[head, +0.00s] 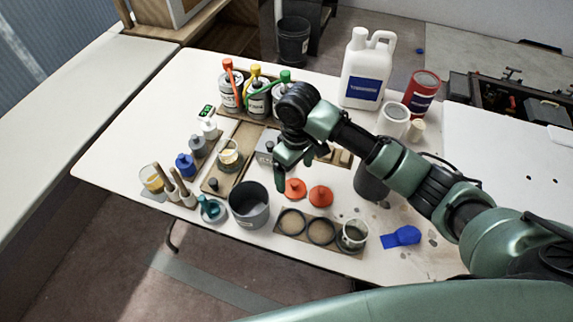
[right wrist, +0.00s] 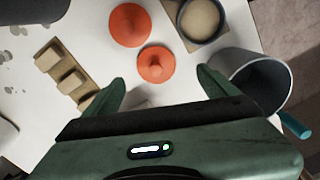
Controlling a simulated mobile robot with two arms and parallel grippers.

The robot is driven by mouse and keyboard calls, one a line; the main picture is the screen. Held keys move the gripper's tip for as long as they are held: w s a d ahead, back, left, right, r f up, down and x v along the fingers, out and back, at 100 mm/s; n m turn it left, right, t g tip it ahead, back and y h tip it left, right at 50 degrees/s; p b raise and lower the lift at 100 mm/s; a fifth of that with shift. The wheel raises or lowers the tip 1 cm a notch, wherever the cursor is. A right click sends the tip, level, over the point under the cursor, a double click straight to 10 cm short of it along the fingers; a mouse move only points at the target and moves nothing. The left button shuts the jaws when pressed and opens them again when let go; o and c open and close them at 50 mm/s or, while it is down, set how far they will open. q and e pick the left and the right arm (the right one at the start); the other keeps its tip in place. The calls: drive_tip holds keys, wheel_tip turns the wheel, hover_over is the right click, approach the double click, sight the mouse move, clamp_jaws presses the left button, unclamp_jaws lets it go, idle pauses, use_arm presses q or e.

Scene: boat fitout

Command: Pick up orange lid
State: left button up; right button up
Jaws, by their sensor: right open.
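Two round orange lids lie side by side on the white table. In the head view, the left orange lid (head: 295,188) is close to my right gripper and the right orange lid (head: 320,196) is just beside it. In the right wrist view, one orange lid (right wrist: 156,64) with a raised knob lies ahead of and between the fingertips, and the other orange lid (right wrist: 129,24) is farther up. My right gripper (head: 294,182) is open and empty above the table; its spread fingers also show in the right wrist view (right wrist: 160,85). My left gripper is not in view.
A dark grey bucket (head: 249,207) stands left of the lids. A board with round rings (head: 292,222) lies in front, with a glass jar (head: 353,236) at its end. A dark cylinder (head: 371,184) stands to the right. Bottles (head: 258,97) and a white jug (head: 366,70) stand behind.

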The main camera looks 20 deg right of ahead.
sight(295, 183)
drive_tip(key=shift+w+d, duration=0.2)
drive_tip(key=shift+w, duration=0.55)
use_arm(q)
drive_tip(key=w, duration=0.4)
use_arm(e)
drive_tip(key=shift+s+f, duration=0.15)
drive_tip(key=shift+f, duration=0.1)
drive_tip(key=shift+s+f, duration=0.55)
drive_tip(key=shift+s, duration=0.25)
drive_tip(key=shift+w+f+p, duration=0.25)
drive_tip(key=shift+f+p, duration=0.1)
drive_tip(key=shift+f, duration=0.9)
drive_tip(key=shift+w+f, duration=0.15)
drive_tip(key=shift+f, duration=0.45)
drive_tip(key=shift+w+f, duration=0.15)
drive_tip(key=shift+f, duration=0.6)
drive_tip(key=c, duration=1.4)
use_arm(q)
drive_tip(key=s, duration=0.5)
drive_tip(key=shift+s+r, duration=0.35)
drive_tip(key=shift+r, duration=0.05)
